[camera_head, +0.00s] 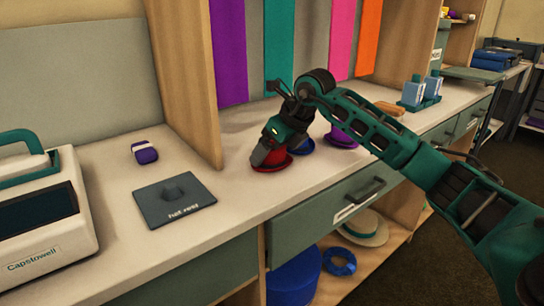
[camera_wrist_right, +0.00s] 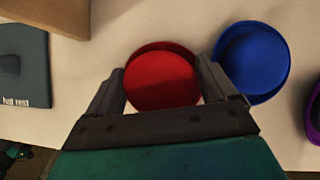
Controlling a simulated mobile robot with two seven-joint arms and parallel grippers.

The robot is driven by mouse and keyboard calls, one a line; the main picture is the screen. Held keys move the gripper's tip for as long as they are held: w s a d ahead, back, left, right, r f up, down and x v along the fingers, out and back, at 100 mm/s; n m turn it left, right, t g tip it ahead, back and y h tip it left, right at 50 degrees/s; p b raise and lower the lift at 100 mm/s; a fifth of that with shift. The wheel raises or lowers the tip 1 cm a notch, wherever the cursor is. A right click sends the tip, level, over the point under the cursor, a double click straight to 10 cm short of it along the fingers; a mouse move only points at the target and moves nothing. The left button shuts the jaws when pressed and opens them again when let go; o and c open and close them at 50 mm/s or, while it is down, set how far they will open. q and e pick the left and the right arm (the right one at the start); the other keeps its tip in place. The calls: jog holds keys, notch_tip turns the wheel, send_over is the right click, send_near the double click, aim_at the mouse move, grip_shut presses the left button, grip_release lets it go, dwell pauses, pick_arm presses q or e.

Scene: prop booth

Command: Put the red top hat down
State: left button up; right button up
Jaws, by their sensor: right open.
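The red top hat (camera_wrist_right: 162,80) sits on the pale counter, between the two spread fingers of my right gripper (camera_wrist_right: 160,88) in the wrist view. In the head view the red hat (camera_head: 273,162) is partly hidden by my right gripper (camera_head: 268,150), which reaches down over it. The gripper is open, with its fingers on either side of the hat. A dark hat rest (camera_head: 175,199) with a raised knob lies on the counter to the left, empty; its edge also shows in the wrist view (camera_wrist_right: 25,65). My left gripper is not in view.
A blue hat (camera_wrist_right: 254,60) stands close beside the red hat, and a purple hat (camera_head: 341,137) is farther right. A wooden divider (camera_head: 183,70) rises between the hats and the hat rest. A Capstowell machine (camera_head: 45,215) stands at the far left.

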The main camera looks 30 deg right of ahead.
jog(key=c, duration=0.8)
jog(key=shift+r, duration=0.1)
